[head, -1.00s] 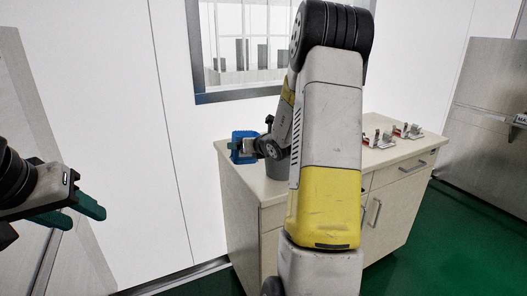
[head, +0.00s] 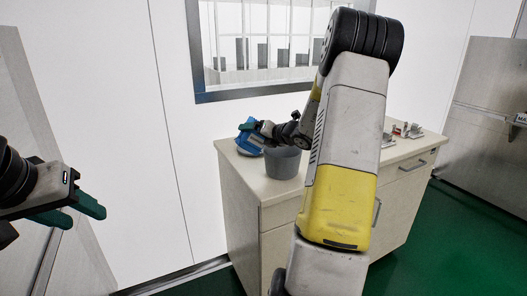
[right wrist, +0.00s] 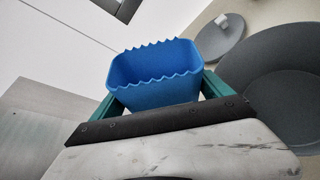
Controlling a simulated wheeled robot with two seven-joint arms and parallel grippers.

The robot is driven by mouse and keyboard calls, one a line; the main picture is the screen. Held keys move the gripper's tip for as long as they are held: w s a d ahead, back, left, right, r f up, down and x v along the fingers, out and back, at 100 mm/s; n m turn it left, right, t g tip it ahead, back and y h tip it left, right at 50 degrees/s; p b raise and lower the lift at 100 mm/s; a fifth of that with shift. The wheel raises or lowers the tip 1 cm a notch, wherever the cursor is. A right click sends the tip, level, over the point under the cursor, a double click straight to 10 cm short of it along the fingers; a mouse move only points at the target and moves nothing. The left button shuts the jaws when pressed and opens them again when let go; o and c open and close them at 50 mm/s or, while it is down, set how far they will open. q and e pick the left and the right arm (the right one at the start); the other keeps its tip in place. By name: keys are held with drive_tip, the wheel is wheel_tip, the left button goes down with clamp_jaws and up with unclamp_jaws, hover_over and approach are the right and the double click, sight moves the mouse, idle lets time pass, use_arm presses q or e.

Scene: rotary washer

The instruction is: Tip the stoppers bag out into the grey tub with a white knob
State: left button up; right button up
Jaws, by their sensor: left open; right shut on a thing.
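The blue stoppers bag (head: 246,147), with a zigzag rim, is held tilted in my right gripper (head: 252,128), just behind and left of a grey tub. In the right wrist view the bag (right wrist: 155,80) sits between the green fingers; no stoppers show inside it. The open grey tub (head: 284,162) stands on the counter; the right wrist view shows part of its wide rim and inside (right wrist: 280,90). A grey lid with a pale knob (right wrist: 221,38) lies beside the tub. My left gripper (head: 80,212) is open and empty, far left of the counter.
The pale counter (head: 240,172) has drawers and a window (head: 265,50) behind it. Green floor (head: 420,250) is clear at the right.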

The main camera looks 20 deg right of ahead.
drive_tip(key=shift+d+r+m+y, duration=0.2)
drive_tip(key=shift+r+m+y, duration=0.25)
drive_tip(key=shift+m, duration=0.15)
drive_tip(key=shift+f, duration=0.1)
drive_tip(key=shift+f+m+t+y, duration=0.15)
drive_tip(key=shift+m+t+y, duration=0.15)
drive_tip(key=shift+m, duration=0.3)
drive_tip(key=shift+d+r+m+y, duration=0.2)
drive_tip(key=shift+r+m+y, duration=0.15)
drive_tip(key=shift+r+m, duration=0.25)
idle(0.4)
drive_tip(key=shift+d+f+m+t, duration=0.2)
drive_tip(key=shift+f+m+t, duration=0.2)
drive_tip(key=shift+m, duration=0.4)
idle(0.3)
drive_tip(key=shift+w+d+r+m+y+p, duration=0.1)
drive_tip(key=shift+d+r+m+y+p, duration=0.2)
drive_tip(key=shift+d, duration=0.25)
drive_tip(key=shift+w+d+r+m+y+p, duration=0.1)
drive_tip(key=shift+d+m+y, duration=0.1)
drive_tip(key=shift+d+m, duration=0.25)
drive_tip(key=shift+d+f+m+t, duration=0.35)
drive_tip(key=shift+m+t, duration=0.05)
drive_tip(key=shift+m, duration=0.25)
idle(0.6)
